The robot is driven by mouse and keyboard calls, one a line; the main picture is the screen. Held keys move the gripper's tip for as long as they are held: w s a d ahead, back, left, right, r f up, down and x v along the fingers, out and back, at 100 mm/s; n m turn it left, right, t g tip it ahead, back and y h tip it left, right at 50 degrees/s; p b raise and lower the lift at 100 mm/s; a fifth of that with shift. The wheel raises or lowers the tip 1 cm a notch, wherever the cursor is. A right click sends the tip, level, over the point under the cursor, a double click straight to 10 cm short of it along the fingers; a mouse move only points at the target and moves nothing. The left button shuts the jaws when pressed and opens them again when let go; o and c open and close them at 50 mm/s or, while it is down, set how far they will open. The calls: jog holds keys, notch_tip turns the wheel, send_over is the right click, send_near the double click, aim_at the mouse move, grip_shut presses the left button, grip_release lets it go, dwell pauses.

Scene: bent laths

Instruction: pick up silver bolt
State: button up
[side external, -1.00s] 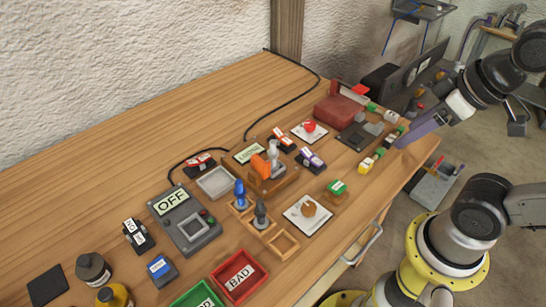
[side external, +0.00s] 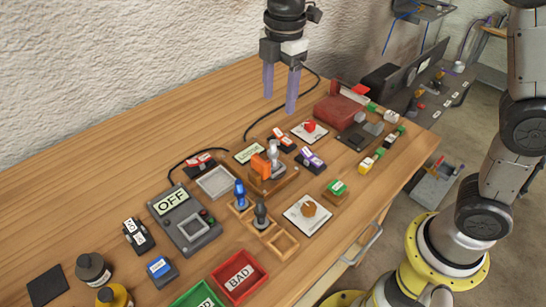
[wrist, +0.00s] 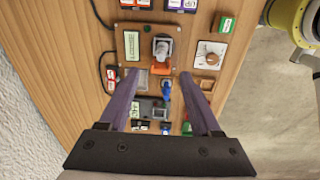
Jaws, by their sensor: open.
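A silver upright piece (side external: 273,152) stands beside an orange part (side external: 262,166) on a brown block in the middle of the bench; I cannot tell for sure that it is the bolt. In the wrist view a grey piece (wrist: 162,46) shows with orange below it. A wooden holder (side external: 285,244) has a blue piece (side external: 240,192) and a dark grey piece (side external: 261,214) in it, and one empty square. My gripper (side external: 280,104) is open and empty, with purple fingers pointing down, above the bench behind these pieces. It also shows in the wrist view (wrist: 160,74).
A grey OFF box (side external: 186,222), a red BAD tray (side external: 240,276) and a green tray (side external: 198,296) lie at the front left. A white dial plate (side external: 308,214) is right of the holder. The back left of the bench (side external: 130,150) is clear.

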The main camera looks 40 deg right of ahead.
aim_at(273, 151)
jog(key=shift+g, duration=0.3)
jog(key=f, duration=0.3)
jog(key=a+f, duration=0.1)
jog(key=f, duration=0.6)
jog(key=shift+a+f, duration=0.2)
jog(key=shift+w+d+f, duration=0.1)
jog(key=shift+f, duration=1.4)
jog(key=shift+w+f, duration=0.1)
jog(key=shift+f, duration=1.4)
grip_shut()
jog(key=shift+r, duration=0.1)
